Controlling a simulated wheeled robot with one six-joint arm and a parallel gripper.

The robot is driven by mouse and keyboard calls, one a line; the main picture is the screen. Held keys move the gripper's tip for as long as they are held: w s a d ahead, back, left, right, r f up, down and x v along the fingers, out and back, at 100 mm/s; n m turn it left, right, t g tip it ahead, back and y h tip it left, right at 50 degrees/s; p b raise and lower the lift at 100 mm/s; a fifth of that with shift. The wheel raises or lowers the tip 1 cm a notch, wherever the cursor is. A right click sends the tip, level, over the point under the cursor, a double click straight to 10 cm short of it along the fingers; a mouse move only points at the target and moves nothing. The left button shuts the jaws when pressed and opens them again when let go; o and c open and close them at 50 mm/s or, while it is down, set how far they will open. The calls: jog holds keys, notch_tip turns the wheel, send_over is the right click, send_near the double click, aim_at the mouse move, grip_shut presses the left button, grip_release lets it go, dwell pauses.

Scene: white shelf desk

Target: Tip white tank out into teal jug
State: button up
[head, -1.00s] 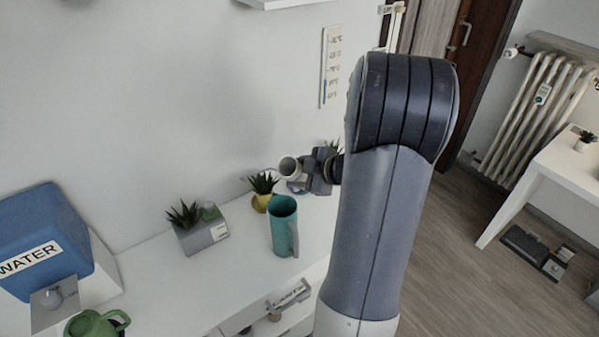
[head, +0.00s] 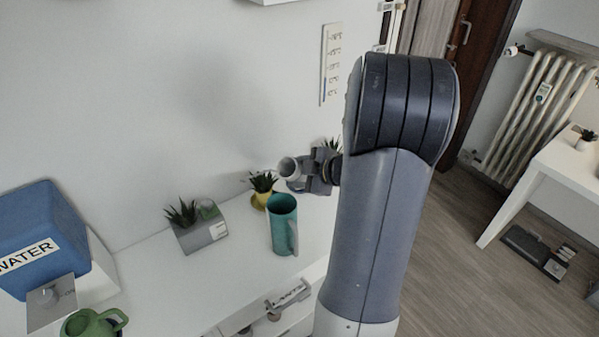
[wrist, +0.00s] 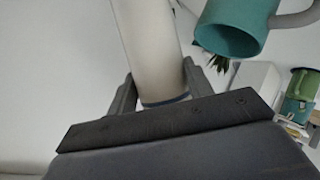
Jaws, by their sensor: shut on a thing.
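The white tank (wrist: 150,45) is a pale cylinder between the two fingers of my gripper (wrist: 158,92) in the wrist view. In the head view the white tank (head: 288,166) is small and tilted, with its open end toward the left, held above the desk. My gripper (head: 318,170) is shut on it, partly hidden behind my arm. The teal jug (head: 282,225) stands upright on the desk, below and just left of the tank, its handle toward the right. It also shows at the upper right of the wrist view (wrist: 232,25), apart from the tank. The tank's contents are hidden.
A yellow-potted plant (head: 262,190) stands close behind the jug. A grey planter (head: 202,232) sits to its left. A blue water container (head: 45,235) and a green jug (head: 92,325) are at the far left. The desk between is clear.

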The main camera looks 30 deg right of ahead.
jog(key=shift+d+f+n+t+h+b, duration=0.1)
jog(key=shift+f+n+t+h+b, duration=0.35)
jog(key=shift+b, duration=0.9)
dwell(1.1)
jog(key=shift+f+n+t+h+b, duration=0.25)
jog(key=shift+f+n+h+b, duration=0.6)
jog(key=shift+b, duration=1.95)
dwell(2.7)
